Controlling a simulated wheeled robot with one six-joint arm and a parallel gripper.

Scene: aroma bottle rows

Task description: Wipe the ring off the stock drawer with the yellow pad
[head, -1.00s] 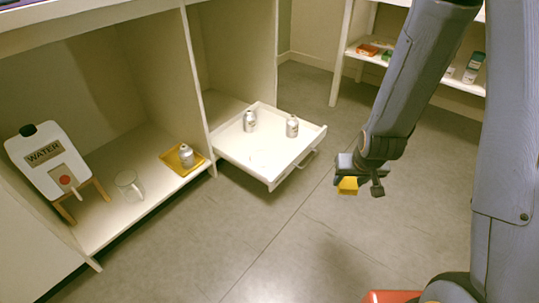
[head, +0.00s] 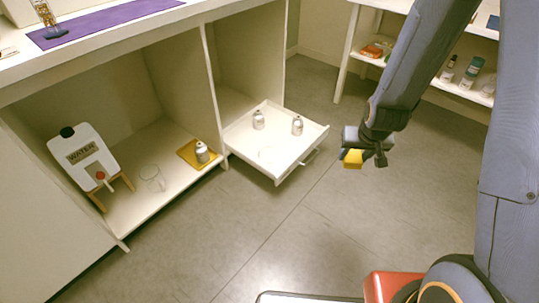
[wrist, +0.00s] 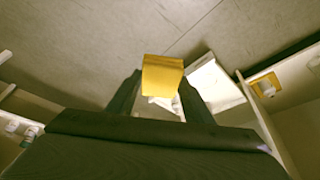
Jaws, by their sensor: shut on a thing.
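My gripper (head: 365,157) is shut on the yellow pad (head: 352,160) and holds it in the air over the floor, right of the drawer and apart from it. The pad also shows between the fingers in the wrist view (wrist: 162,74). The white stock drawer (head: 284,170) stands pulled out of the cabinet. Two small grey bottles stand in it, one at the back left (head: 258,120) and one at the right (head: 297,125). A faint ring mark (head: 265,153) seems to show on the drawer floor near the front left, too faint to make out clearly.
Left of the drawer, a cabinet bay holds a water container (head: 85,158) on a wooden stand, a clear glass mug (head: 152,178) and a yellow tray (head: 187,153) with a bottle (head: 202,153). A shelf with small goods (head: 467,75) stands at the back right. The floor between is clear.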

